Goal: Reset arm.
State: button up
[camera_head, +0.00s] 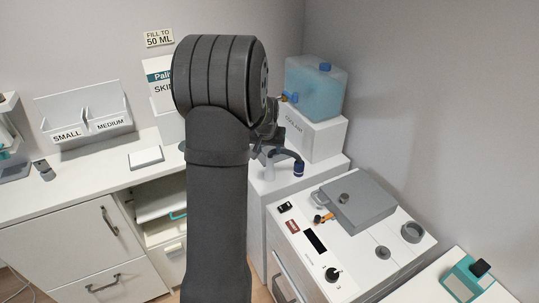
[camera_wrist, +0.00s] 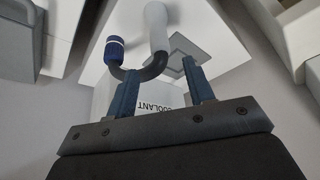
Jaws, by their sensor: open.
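My arm (camera_head: 217,210) rises through the middle of the head view and hides part of the counter and wall. My gripper (camera_wrist: 162,82) shows in the wrist view with its two blue-grey fingers apart and nothing between them held. In the head view the gripper is mostly hidden behind my arm. Beyond the fingers in the wrist view is a black curved spout with a blue tip (camera_wrist: 114,50) and a white post (camera_wrist: 156,28). I cannot tell whether the fingers touch the spout. The blue-tipped spout also shows in the head view (camera_head: 298,168), right of my arm.
A blue coolant tank (camera_head: 315,90) sits on a white COOLANT box (camera_head: 318,137) at the back. A white machine with a grey lid (camera_head: 358,205) stands at right.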

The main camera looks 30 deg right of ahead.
aim_at(270, 156)
jog(key=shift+v, duration=0.8)
jog(key=x, duration=1.2)
jog(key=shift+s+a+f, duration=0.1)
jog(key=shift+f, duration=0.05)
notch_tip(270, 156, up, 2)
jog(key=shift+r, duration=0.6)
jog(key=shift+f, duration=0.1)
